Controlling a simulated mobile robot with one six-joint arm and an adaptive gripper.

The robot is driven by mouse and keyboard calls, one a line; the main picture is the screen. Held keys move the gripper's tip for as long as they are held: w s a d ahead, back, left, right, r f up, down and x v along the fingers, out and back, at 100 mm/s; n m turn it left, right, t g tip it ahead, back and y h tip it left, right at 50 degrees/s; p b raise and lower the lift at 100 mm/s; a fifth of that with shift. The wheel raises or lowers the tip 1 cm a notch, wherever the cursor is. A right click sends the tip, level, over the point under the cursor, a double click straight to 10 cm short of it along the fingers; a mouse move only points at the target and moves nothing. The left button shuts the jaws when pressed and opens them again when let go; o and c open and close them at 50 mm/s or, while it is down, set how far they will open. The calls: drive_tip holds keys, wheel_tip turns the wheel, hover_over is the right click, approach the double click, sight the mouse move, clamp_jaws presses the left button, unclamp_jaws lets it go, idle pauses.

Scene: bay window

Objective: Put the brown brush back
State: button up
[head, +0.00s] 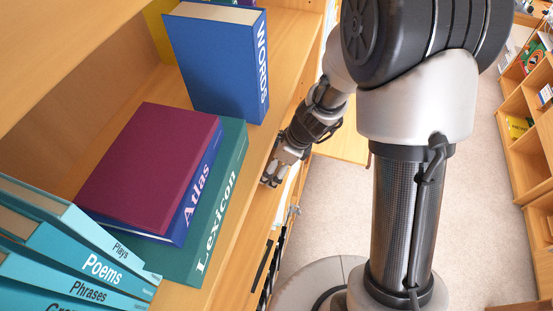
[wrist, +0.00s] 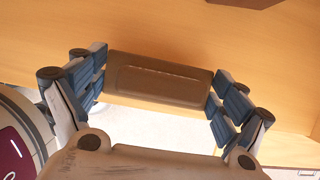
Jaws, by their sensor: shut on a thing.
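The brown brush (wrist: 158,80), a dark brown rounded block, is held crosswise between the blue-padded fingers of my gripper (wrist: 163,78) in the wrist view. Both finger pads press on its short ends. Behind it in the wrist view is a pale wooden surface, and I cannot tell whether the brush touches it. In the head view my gripper (head: 273,173) is beside the front edge of the wooden shelf, and the brush cannot be made out there.
On the shelf (head: 190,92) lie a maroon book (head: 150,165), the blue Atlas (head: 203,185) and the green Lexicon (head: 222,205). A blue book, Words (head: 220,65), stands behind. Teal books (head: 70,245) are at the lower left. Carpet (head: 480,215) is open at the right, before wooden shelving (head: 530,160).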

drive_tip(key=shift+f, duration=0.25)
drive_tip(key=o, duration=0.7)
drive_tip(key=shift+r, duration=0.1)
drive_tip(key=p+v, duration=0.2)
drive_tip(key=v, duration=0.4)
drive_tip(key=shift+w+r, duration=0.1)
drive_tip(key=shift+r, duration=0.25)
drive_tip(key=shift+d+r, duration=0.2)
drive_tip(key=shift+r, duration=0.3)
